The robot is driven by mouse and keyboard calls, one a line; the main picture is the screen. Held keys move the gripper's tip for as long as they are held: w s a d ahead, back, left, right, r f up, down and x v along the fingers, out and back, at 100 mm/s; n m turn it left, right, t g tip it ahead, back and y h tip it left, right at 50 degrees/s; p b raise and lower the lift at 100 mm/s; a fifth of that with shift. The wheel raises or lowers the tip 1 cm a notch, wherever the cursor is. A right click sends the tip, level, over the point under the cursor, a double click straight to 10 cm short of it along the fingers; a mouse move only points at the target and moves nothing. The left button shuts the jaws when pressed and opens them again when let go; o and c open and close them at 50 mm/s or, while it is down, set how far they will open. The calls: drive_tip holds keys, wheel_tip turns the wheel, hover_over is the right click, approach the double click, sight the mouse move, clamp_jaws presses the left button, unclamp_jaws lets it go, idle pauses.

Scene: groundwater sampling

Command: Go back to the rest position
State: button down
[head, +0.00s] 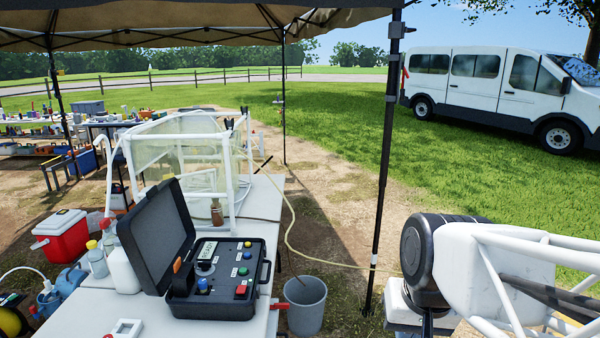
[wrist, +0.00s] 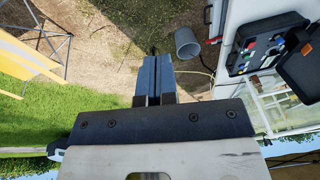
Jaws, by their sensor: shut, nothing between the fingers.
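My gripper (wrist: 153,75) shows in the wrist view with its two dark fingers together and nothing between them. It hangs over bare dirt and grass, apart from the table. In the head view, part of my arm shows at the lower right, and the gripper's fingers are out of sight there.
A white table (head: 95,310) carries an open black instrument case (head: 222,280) and a clear framed enclosure (head: 180,125). A grey bucket (head: 305,305) stands beside it, also in the wrist view (wrist: 188,45). A dark canopy pole (head: 382,170) rises near my arm. A white van (head: 490,85) is parked behind.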

drive_tip(key=shift+n+h, duration=0.5)
drive_tip(key=shift+n, duration=0.1)
drive_tip(key=s+d, duration=0.1)
drive_tip(key=s, duration=0.1)
drive_tip(key=s+d+f, duration=0.1)
drive_tip(key=shift+s+d, duration=0.1)
drive_tip(key=shift+s, duration=0.25)
